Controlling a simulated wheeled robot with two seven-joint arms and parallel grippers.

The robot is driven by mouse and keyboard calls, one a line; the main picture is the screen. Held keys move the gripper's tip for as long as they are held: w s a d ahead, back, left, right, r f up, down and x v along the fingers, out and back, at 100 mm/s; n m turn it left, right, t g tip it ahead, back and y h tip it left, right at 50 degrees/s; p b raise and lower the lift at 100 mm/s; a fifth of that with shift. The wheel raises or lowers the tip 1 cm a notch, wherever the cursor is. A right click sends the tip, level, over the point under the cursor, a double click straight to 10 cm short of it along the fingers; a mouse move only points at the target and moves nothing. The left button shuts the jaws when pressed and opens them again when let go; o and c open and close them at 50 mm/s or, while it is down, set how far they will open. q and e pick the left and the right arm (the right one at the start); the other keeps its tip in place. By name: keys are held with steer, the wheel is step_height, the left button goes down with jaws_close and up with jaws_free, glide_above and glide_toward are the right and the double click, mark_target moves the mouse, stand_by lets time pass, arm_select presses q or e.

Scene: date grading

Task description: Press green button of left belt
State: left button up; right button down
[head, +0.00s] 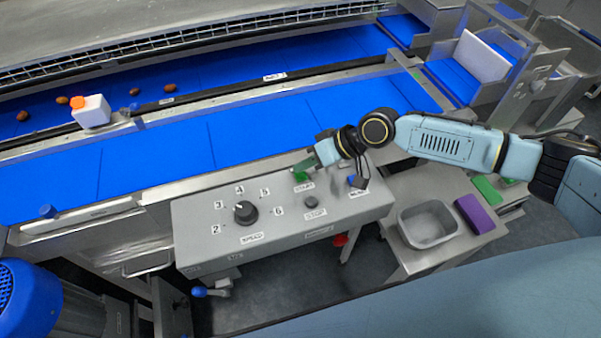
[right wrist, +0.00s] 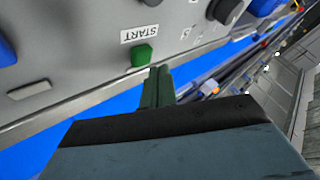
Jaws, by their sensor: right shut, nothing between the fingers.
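The green START button (head: 300,177) sits on the grey control panel (head: 215,212) in front of the blue belt (head: 150,160). It also shows in the right wrist view (right wrist: 142,55), below the START label. My right gripper (head: 305,165) is shut and empty, with its fingertips close beside the button. In the right wrist view the dark green fingers (right wrist: 158,72) are together, just right of and below the button. I cannot tell whether they touch it. My left gripper is not in view.
A grey bin (head: 427,225) and a purple block (head: 474,214) are on the side table at right. Several dates lie on the rear belt.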

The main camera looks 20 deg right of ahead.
mark_target(306, 175)
steer(key=shift+f, duration=0.1)
stand_by(0.4)
steer(key=shift+f, duration=0.35)
steer(key=shift+f+b, duration=0.45)
steer(key=shift+b, duration=0.1)
stand_by(0.5)
steer(key=shift+r, duration=0.1)
steer(key=shift+r+p, duration=0.8)
steer(key=shift+p, duration=0.05)
step_height(306, 175, up, 5)
steer(key=p, duration=0.4)
steer(key=shift+p, duration=0.35)
